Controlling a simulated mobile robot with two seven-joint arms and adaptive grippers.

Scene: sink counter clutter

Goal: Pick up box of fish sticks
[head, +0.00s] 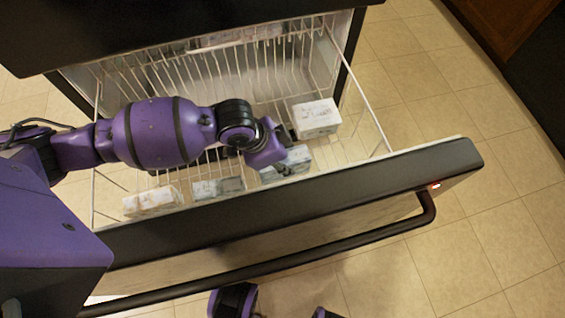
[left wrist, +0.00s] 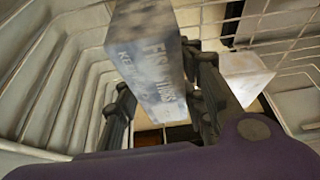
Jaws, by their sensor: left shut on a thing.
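The box of fish sticks (left wrist: 150,70) is a pale grey-blue carton with "FISH STICKS" lettering, seen in the left wrist view between my gripper's dark fingers. In the head view, the same box (head: 298,157) shows partly behind my left gripper (head: 285,153), inside the wire basket near its front. My left gripper is shut on this box; its fingers also show in the left wrist view (left wrist: 162,105). I cannot tell whether the box is clear of the basket floor.
The wire basket (head: 381,138) sits in an open drawer with a dark front (head: 400,185) and a long handle (head: 300,262). A white box (head: 316,117) stands close behind the held box. A white box (head: 152,201) and a greyish box (head: 217,188) lie to the left.

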